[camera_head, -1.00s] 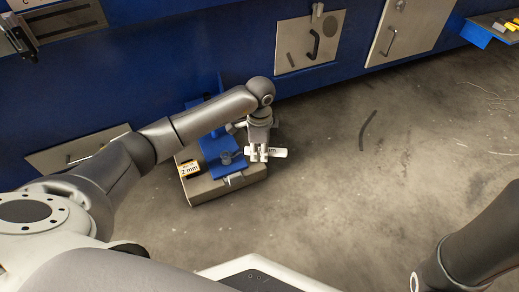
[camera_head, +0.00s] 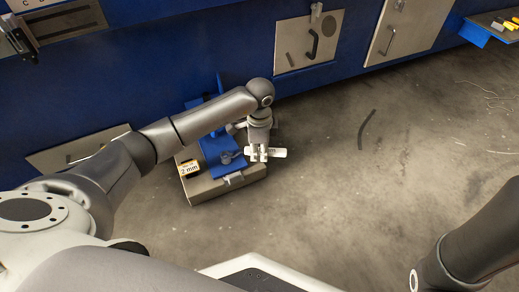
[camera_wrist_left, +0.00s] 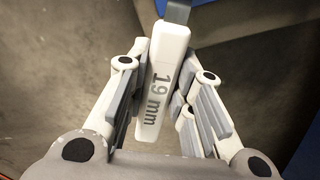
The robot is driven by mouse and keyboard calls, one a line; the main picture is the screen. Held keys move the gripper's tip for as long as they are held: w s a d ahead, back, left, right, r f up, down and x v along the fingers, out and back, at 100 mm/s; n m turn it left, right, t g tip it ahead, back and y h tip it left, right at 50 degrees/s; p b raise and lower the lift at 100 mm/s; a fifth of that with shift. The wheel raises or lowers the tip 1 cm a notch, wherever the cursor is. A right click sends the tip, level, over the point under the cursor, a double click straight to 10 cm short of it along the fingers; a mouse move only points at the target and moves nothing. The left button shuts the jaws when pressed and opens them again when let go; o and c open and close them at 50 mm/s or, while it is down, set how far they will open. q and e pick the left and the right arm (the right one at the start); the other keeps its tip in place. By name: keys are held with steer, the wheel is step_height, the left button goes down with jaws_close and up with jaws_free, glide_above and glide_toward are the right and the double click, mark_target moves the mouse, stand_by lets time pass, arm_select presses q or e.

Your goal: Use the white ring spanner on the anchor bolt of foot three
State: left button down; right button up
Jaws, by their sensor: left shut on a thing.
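My left gripper (camera_head: 258,154) is shut on the white ring spanner (camera_head: 279,153), low over the right side of the foot. In the left wrist view the spanner's white handle (camera_wrist_left: 158,95), marked "19 mm", lies between the two finger pads, and a grey shank leaves its far end. The blue foot plate (camera_head: 213,148) sits on a grey block (camera_head: 210,191). A small dark round part, perhaps the bolt (camera_head: 227,157), is on the plate just left of the gripper. I cannot tell whether the spanner's ring is around it. My right gripper is not in view.
A "2 mm" label (camera_head: 189,169) is at the block's left. A blue panelled wall (camera_head: 150,60) runs behind. A dark strip (camera_head: 367,130) lies on the open floor at right. A blue shelf (camera_head: 490,32) juts out at upper right.

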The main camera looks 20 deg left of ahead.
arm_select(q)
steer(key=shift+f+b, duration=0.35)
steer(key=shift+f, duration=0.65)
